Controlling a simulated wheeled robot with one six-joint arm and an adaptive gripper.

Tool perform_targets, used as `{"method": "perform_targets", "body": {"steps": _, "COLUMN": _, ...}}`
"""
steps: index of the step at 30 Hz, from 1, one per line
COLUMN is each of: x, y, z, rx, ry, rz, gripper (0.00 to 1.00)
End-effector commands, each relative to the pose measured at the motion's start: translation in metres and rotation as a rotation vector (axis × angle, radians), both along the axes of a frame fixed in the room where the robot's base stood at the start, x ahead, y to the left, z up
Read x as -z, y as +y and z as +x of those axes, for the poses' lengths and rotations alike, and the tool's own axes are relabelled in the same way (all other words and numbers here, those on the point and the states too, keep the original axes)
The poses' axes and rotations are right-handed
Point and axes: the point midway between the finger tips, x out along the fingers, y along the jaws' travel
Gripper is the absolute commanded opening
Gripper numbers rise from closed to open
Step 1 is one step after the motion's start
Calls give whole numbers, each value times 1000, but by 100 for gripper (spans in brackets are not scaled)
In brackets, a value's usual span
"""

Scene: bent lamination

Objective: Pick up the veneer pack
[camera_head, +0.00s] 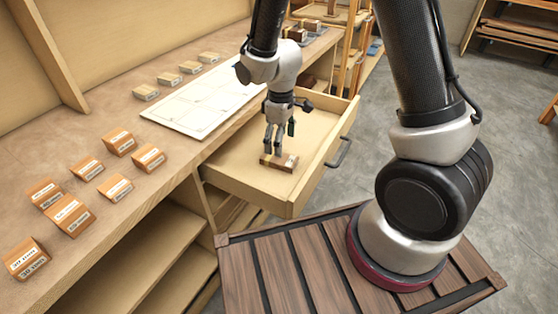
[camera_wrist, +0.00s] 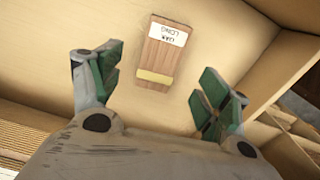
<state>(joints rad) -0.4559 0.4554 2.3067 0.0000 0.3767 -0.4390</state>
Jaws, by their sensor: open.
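The veneer pack (camera_head: 280,162) is a small brown wooden block with a white label, lying in an open, pale wooden drawer (camera_head: 240,182). In the wrist view the pack (camera_wrist: 158,55) lies flat; its white label faces up at one end and a yellowish band crosses it near the other. My gripper (camera_head: 276,146) is above the drawer with its fingers pointing down near the pack. In the wrist view my gripper (camera_wrist: 158,88) is open, with green-padded fingers spread on either side and the pack between and beyond them. I see no contact with the pack.
A workbench (camera_head: 150,195) on the left carries several labelled wooden blocks (camera_head: 119,141) and a white sheet with drawn outlines (camera_head: 200,102). The drawer floor around the pack is otherwise mostly clear.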

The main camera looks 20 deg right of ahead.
Motion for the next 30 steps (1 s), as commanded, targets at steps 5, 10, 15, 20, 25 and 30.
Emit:
{"method": "perform_targets", "body": {"steps": 5, "x": 23, "y": 0, "z": -1, "rx": 1, "ry": 5, "rz": -3, "gripper": 77}}
{"method": "perform_targets", "body": {"steps": 10, "x": 50, "y": 3, "z": 1, "rx": 2, "ry": 6, "rz": -3, "gripper": 77}}
{"method": "perform_targets", "body": {"steps": 15, "x": 67, "y": 3, "z": 1, "rx": 3, "ry": 3, "rz": -2, "gripper": 77}}
{"method": "perform_targets", "body": {"steps": 20, "x": 68, "y": 3, "z": 1, "rx": 3, "ry": 2, "rz": -1, "gripper": 77}}
{"method": "perform_targets", "body": {"steps": 25, "x": 68, "y": 3, "z": 1, "rx": 4, "ry": 2, "rz": -1, "gripper": 60}}
{"method": "perform_targets", "body": {"steps": 30, "x": 68, "y": 3, "z": 1, "rx": 4, "ry": 2, "rz": -1, "gripper": 29}}
